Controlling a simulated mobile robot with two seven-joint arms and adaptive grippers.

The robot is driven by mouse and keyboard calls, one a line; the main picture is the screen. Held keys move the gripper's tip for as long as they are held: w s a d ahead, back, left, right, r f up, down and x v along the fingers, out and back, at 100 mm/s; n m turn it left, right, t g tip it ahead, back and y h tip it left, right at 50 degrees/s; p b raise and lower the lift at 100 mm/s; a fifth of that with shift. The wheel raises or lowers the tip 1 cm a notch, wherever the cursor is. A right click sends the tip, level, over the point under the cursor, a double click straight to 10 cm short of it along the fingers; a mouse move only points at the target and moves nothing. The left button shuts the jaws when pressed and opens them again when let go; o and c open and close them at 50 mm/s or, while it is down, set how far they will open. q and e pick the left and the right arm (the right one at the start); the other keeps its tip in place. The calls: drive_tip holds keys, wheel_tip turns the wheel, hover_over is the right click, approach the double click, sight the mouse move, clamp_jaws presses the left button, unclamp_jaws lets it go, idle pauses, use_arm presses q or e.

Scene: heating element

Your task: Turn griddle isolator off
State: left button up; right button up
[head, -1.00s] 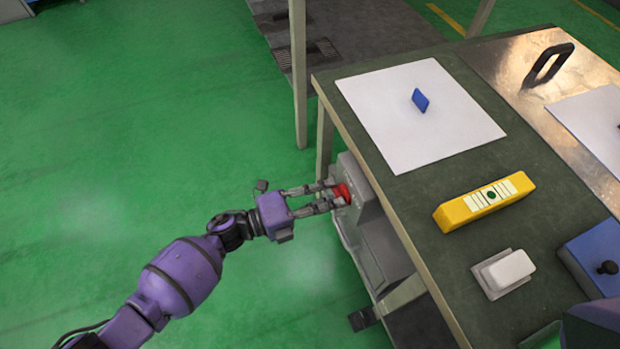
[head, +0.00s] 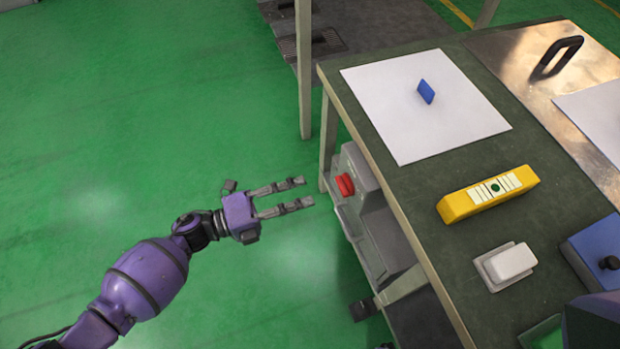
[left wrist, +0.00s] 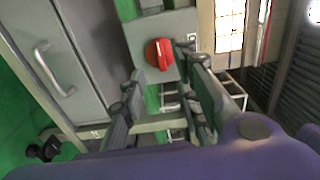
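The griddle isolator is a grey box (head: 359,169) with a red rotary knob (head: 345,185), mounted on the side of the workbench below its left edge. In the left wrist view the red knob (left wrist: 159,54) sits on the grey box ahead, between and beyond the fingertips. Its exact angle is hard to read. My left gripper (head: 303,192) is open and empty, left of the knob with a clear gap. Its two fingers also show spread in the left wrist view (left wrist: 163,80). My right gripper is not in view.
The workbench top (head: 420,190) carries a white sheet (head: 410,120) with a blue piece (head: 426,91), a yellow bar (head: 488,195), a white block (head: 508,262) and a blue box (head: 598,250). Open green floor lies left.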

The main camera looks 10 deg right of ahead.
use_arm(q)
drive_tip(key=a, duration=0.3)
drive_tip(key=shift+s+a, duration=0.35)
drive_tip(key=shift+s, duration=0.05)
